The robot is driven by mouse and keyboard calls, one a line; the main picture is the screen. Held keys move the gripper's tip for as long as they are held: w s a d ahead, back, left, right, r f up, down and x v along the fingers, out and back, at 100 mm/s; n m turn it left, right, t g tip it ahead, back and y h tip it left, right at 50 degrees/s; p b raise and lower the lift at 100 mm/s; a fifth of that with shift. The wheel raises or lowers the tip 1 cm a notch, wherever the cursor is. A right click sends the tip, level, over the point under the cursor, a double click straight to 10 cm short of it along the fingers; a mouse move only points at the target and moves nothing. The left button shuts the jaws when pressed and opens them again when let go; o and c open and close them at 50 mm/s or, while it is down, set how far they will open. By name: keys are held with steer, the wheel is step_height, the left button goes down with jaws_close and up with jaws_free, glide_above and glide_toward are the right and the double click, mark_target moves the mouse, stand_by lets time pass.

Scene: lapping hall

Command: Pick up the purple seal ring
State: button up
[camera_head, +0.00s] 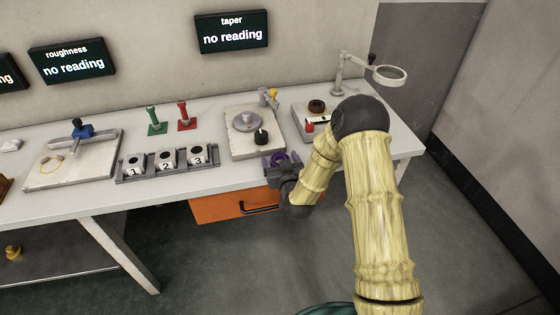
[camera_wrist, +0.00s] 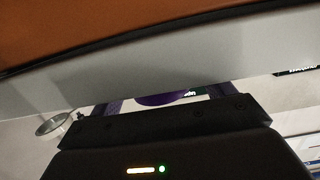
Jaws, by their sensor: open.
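The purple seal ring (camera_head: 282,159) is at the front edge of the bench in the head view, among the fingers of my gripper (camera_head: 279,163). My gripper is open. Whether the fingers touch the ring cannot be made out. In the wrist view a purple curved piece of the ring (camera_wrist: 163,99) shows just beyond the dark gripper body, between the two fingers (camera_wrist: 165,96). Most of the ring is hidden there by the gripper body.
The bench (camera_head: 80,205) has an orange drawer (camera_head: 222,207) below its front edge. A plate with a round disc and black knob (camera_head: 262,137) stands behind the gripper. A numbered block rack (camera_head: 168,163) is to the left, a magnifier (camera_head: 390,74) at the back right.

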stand_by(0.3)
steer(key=c, duration=1.1)
steer(key=shift+r, duration=0.1)
step_height(320, 180, up, 10)
steer(key=shift+f, duration=0.1)
steer(key=shift+f, duration=0.1)
stand_by(0.4)
